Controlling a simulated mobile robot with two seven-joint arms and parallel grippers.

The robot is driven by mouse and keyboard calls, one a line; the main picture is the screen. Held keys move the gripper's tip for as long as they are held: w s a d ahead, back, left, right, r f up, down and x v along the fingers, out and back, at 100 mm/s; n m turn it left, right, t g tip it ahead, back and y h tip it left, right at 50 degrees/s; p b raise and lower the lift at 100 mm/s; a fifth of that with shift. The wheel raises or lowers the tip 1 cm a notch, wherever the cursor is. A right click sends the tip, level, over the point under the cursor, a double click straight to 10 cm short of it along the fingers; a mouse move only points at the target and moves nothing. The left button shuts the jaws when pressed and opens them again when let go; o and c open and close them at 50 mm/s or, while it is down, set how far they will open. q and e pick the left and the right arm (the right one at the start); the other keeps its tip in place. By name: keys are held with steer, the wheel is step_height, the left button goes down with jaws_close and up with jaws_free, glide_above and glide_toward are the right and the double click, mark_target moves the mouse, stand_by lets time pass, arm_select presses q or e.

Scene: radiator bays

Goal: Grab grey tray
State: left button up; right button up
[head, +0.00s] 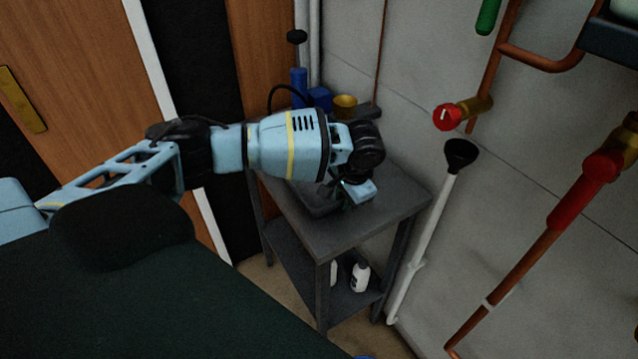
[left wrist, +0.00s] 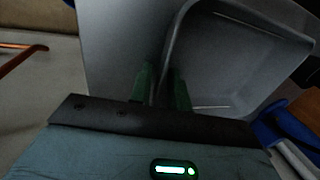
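The grey tray (head: 312,200) is on the top of a dark grey side table, partly hidden behind my left arm in the head view. In the left wrist view the tray (left wrist: 235,65) fills the upper right, and its inside looks empty. My left gripper (head: 345,198) points down at the tray's near right side. In the left wrist view its green fingers (left wrist: 162,88) are close together, one on each side of the tray's wall, shut on it. The fingertips are dim. My right gripper is not in view.
The side table (head: 350,227) has a lower shelf with white bottles (head: 360,277). Blue objects (head: 319,98) and a yellow cup (head: 344,104) stand at its back. A white pipe with a black funnel (head: 460,155) and copper pipes (head: 522,265) run along the right wall.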

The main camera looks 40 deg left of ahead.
arm_select(q)
jaws_close()
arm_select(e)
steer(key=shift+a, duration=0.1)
arm_select(q)
steer(key=shift+r, duration=0.1)
